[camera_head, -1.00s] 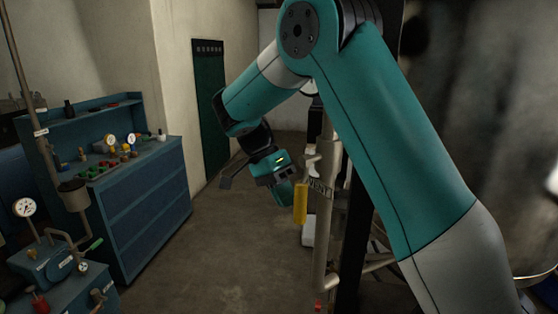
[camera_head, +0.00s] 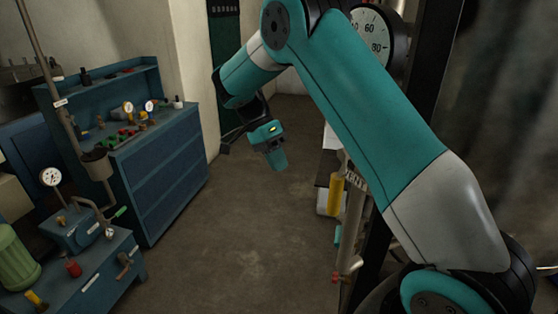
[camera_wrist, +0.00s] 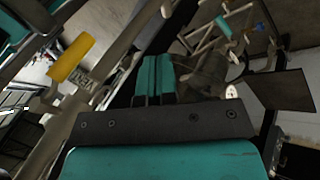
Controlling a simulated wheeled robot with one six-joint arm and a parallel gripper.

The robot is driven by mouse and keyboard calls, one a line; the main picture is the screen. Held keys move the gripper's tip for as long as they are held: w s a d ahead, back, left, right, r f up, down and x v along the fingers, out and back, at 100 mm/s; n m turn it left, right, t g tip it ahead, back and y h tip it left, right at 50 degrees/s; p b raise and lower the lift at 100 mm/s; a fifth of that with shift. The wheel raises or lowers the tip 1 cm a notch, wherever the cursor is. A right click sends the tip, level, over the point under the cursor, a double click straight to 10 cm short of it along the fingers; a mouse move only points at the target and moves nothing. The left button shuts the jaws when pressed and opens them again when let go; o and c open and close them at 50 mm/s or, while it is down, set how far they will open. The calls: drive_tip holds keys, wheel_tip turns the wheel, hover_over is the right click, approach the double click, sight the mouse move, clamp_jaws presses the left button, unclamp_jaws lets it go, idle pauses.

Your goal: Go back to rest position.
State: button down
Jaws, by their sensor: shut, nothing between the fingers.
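My gripper (camera_head: 279,160) hangs at the end of my bent teal arm, near the middle of the head view. It is in the open air over the floor, left of the pipe stand. In the wrist view its two teal fingers (camera_wrist: 154,78) lie side by side, shut, with nothing seen between them. A yellow tag (camera_head: 336,195) hangs on the pipe stand to the right of the gripper, apart from it. The yellow tag also shows at the upper left of the wrist view (camera_wrist: 71,57).
A blue workbench (camera_head: 165,165) with gauges and valves stands at the left. A lower blue bench (camera_head: 90,265) is at the front left. A vertical pipe (camera_head: 352,235) and a large dial gauge (camera_head: 372,38) are at the right. The floor (camera_head: 235,240) between is clear.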

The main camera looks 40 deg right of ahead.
idle(0.3)
drive_tip(key=s+a+f+n+t+y+b, duration=0.2)
drive_tip(key=s+a+n+t+y+b, duration=0.1)
drive_tip(key=s+a+n+b, duration=0.4)
drive_tip(key=s+a+f+n+t+y+b, duration=0.2)
drive_tip(key=s+a+n+b, duration=0.5)
drive_tip(key=s+a+n, duration=0.6)
drive_tip(key=s+n+t+y, duration=0.1)
drive_tip(key=s+n, duration=0.4)
drive_tip(key=shift+s+f+n+b, duration=0.3)
drive_tip(key=shift+f, duration=0.05)
